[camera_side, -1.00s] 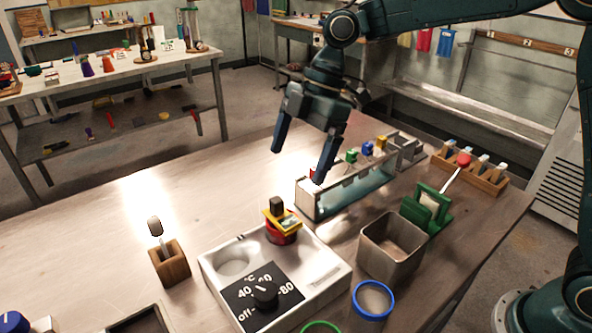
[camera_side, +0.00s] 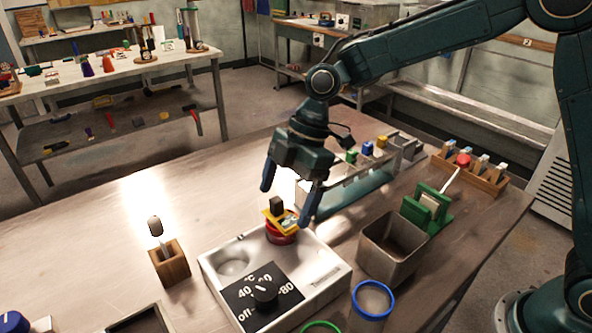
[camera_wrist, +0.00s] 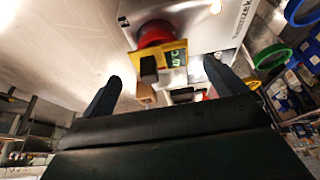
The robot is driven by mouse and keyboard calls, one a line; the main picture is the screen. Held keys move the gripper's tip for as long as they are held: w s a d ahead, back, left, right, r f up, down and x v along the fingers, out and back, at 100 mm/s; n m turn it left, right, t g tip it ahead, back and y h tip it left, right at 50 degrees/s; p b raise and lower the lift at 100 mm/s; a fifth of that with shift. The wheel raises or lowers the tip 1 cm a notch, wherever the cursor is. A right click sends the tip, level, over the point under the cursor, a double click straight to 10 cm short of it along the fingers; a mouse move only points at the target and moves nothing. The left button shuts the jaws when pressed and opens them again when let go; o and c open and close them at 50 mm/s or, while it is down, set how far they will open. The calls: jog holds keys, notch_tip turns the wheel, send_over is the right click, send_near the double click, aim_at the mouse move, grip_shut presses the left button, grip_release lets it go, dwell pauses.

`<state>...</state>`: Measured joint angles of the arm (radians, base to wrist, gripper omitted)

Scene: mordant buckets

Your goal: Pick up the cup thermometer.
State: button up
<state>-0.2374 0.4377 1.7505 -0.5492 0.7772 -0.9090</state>
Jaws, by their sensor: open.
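The cup thermometer looks to be the yellow piece (camera_side: 271,219) with an upright black block and a small display. It sits on top of a red cup (camera_side: 281,238) at the back of a white heater unit (camera_side: 322,264). In the wrist view the yellow thermometer (camera_wrist: 145,62) shows green digits, and the red cup (camera_wrist: 155,33) is beyond it. My gripper (camera_side: 287,201) is open and empty, pointing down just above and around the thermometer. In the wrist view the thermometer lies between the fingers (camera_wrist: 161,73), with no clear contact.
A wooden block (camera_side: 170,264) holding a black-topped tool stands left. A metal bin (camera_side: 391,250) and green holder (camera_side: 427,208) stand right. A long clear trough (camera_side: 350,193) lies behind my gripper. A blue ring (camera_side: 373,299) is in front. The table's left-middle is clear.

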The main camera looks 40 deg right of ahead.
aim_at(278, 220)
jog(key=shift+x, duration=1.55)
jog(key=shift+s, duration=0.1)
jog(key=c, duration=1.2)
jog(key=shift+o, duration=0.2)
jog(key=shift+r, duration=0.2)
notch_tip(278, 220, up, 20)
jog(key=shift+f, duration=0.2)
